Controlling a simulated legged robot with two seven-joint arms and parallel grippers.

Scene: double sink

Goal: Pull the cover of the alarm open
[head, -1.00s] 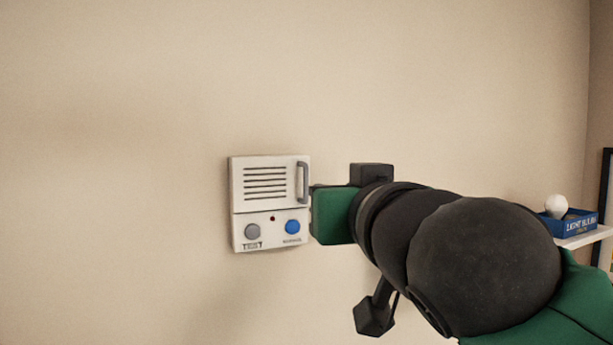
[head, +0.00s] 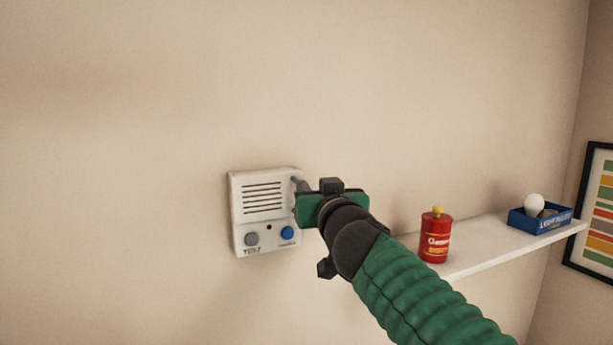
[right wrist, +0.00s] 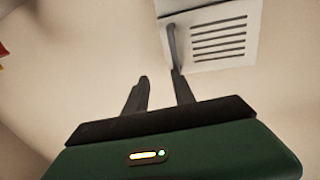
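The alarm (head: 262,240) is a white box on the wall with a grey knob, a blue knob and the word TEST on its lower half. Its slotted cover (head: 262,195) forms the upper half and also shows in the right wrist view (right wrist: 222,42). A grey handle (head: 301,184) is on the cover's right side, partly hidden by my gripper. My right gripper (right wrist: 160,90) has its two dark fingers apart, one tip at or overlapping the handle's end; contact is unclear. In the head view its fingers are hidden behind its green body. My left gripper is not in view.
A white shelf (head: 480,250) is on the right, behind my right arm. It holds a red can (head: 435,238) and a blue light bulb box (head: 541,222). A framed picture (head: 600,220) hangs at the far right. The wall left of the alarm is bare.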

